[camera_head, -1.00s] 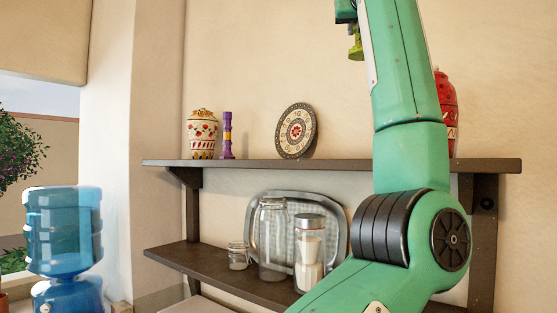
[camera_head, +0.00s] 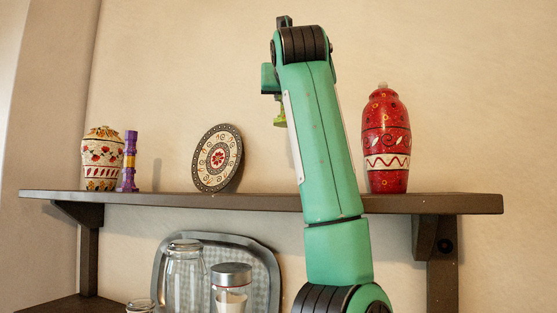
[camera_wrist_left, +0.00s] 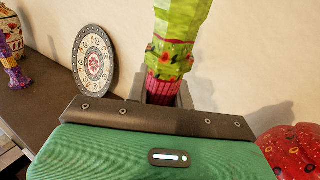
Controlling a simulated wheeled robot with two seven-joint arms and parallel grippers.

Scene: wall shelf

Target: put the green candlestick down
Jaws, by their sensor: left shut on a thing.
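My left gripper (camera_head: 270,84) is shut on the green candlestick (camera_wrist_left: 178,40) and holds it above the upper shelf (camera_head: 270,202). In the head view only a small yellow-green part of the candlestick (camera_head: 280,120) shows beside my arm. In the left wrist view the candlestick has a green patterned body and a pink ribbed part between the dark fingers. It hangs right of the round patterned plate and left of the red vase. Whether it touches anything else is hidden. My right gripper is not in view.
The upper shelf bears a white floral jar (camera_head: 102,158), a purple candlestick (camera_head: 129,162), the round plate (camera_head: 217,158) and the red vase (camera_head: 386,140). Bare shelf shows between plate and arm. Below stand glass jars (camera_head: 185,280) and a tray (camera_head: 262,270).

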